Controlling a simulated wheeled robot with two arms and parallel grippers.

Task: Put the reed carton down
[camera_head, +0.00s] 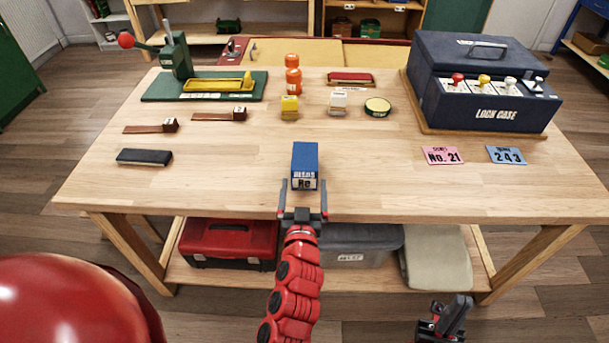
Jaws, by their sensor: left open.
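The blue reed carton (305,158), with a white label band on its near end, is on the wooden table near the middle of the front edge. My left gripper (304,187) is at the carton's near end. Its fingers are apart, one on each side of the carton's width, with a gap showing beside it. Whether the fingertips overlap the carton's sides is hard to tell. My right gripper (446,318) hangs low at the bottom right, in front of the table and away from the carton; its jaw opening is unclear.
The wooden table (230,190) has free room on both sides of the carton. Behind it stand a yellow box (289,108), a white box (338,103) and a round tin (378,107). A black block (144,157) lies left; pink (442,155) and blue (506,155) cards lie right, before the lock case (490,100).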

